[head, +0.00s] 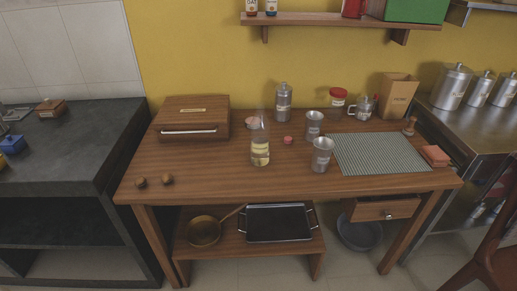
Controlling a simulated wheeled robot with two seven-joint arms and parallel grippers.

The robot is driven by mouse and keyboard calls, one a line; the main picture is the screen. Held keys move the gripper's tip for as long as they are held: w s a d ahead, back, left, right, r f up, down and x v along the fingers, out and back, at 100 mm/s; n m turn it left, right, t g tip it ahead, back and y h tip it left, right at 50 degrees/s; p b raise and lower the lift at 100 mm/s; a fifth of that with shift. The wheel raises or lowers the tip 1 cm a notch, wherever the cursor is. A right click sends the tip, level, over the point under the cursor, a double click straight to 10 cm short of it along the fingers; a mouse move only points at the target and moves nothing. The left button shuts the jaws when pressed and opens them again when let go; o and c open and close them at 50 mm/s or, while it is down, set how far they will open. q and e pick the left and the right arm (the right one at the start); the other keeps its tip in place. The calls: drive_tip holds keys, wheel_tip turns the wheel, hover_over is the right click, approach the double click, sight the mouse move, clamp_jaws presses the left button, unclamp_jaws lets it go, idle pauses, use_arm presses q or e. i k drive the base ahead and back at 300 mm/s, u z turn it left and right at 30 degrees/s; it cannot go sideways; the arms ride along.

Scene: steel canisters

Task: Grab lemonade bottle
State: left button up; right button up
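A clear glass bottle with pale yellow contents (260,150), likely the lemonade bottle, stands upright on the wooden table (215,178), near its middle. A small red cap-like object (288,140) lies just right of it. A metal cup (321,155) stands to the right of the bottle, and a second metal cup (313,126) stands behind that one. Neither of my grippers shows in the head view, so I cannot see how they stand relative to the bottle.
A wooden box (194,117) sits left of the bottle and a steel canister (283,102) behind it. A grey-green mat (382,154) covers the table's right side. A red-lidded jar (337,102) stands behind. The table in front of the bottle is clear.

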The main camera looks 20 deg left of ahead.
sight(260, 127)
drive_tip(key=z, duration=1.15)
drive_tip(key=i, duration=1)
drive_tip(key=u, duration=0.45)
